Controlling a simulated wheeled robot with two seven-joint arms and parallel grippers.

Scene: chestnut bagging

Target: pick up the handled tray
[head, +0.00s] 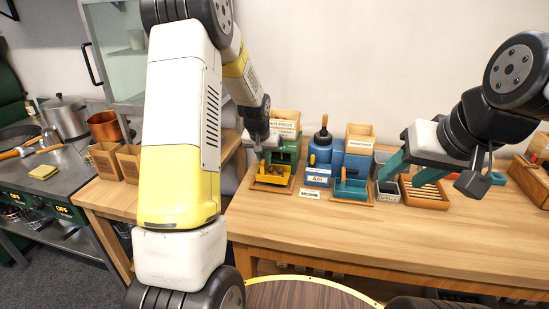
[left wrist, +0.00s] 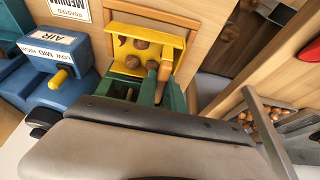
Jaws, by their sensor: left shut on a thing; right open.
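The handled tray (head: 272,181) is a small yellow tray with brown chestnuts in it, at the front of the green press on the table. In the left wrist view the yellow tray (left wrist: 176,38) shows its wooden handle, which lies between my green fingertips. My left gripper (left wrist: 157,92) is shut on that handle. In the head view my left gripper (head: 264,150) comes down from above at the tray, and its fingers are hard to make out against the green press. My right gripper (head: 430,178) is open and empty above the slatted wooden tray at the right.
A blue machine labelled AIR (head: 318,176) stands right of the press, with a teal tray (head: 352,190) beside it. A slatted wooden tray (head: 425,203) lies under my right gripper. The table (head: 330,228) is clear along its front. A stove with pots is at the left.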

